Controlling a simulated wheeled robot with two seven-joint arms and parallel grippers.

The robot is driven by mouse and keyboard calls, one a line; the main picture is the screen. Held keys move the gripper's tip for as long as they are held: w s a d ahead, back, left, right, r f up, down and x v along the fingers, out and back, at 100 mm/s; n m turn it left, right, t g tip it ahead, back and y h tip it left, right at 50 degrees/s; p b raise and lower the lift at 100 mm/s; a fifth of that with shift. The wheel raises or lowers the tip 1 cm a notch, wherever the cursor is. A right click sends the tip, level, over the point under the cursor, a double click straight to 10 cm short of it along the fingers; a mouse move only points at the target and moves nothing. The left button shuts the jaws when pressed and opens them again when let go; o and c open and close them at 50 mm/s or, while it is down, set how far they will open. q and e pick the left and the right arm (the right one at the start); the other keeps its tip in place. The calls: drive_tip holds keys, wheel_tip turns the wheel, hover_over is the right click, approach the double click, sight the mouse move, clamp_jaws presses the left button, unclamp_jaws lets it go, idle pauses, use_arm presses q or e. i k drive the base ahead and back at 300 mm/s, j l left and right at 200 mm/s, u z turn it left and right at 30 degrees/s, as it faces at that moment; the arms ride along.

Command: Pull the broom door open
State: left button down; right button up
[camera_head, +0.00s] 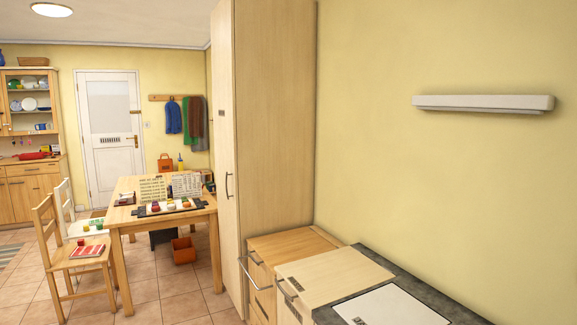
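A tall light-wood cabinet (275,130) stands in the middle of the view against the yellow wall. Its narrow front door (224,120) faces left and looks shut. The door has a dark vertical handle (227,186) and a small dark label (221,113) above it. I take this to be the broom door, but the label is too small to read. Neither of my grippers shows in this view.
Low wooden units (290,242) with bar handles and a dark worktop (420,290) stand right of the cabinet. Some tiled floor (180,295) is free.

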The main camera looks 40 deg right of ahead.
sight(222, 16)
drive_tip(key=i+l+z, duration=0.35)
drive_tip(key=i, duration=0.5)
drive_tip(key=i+j+z, duration=0.1)
drive_tip(key=i+z, duration=0.2)
drive_tip(key=i, duration=0.6)
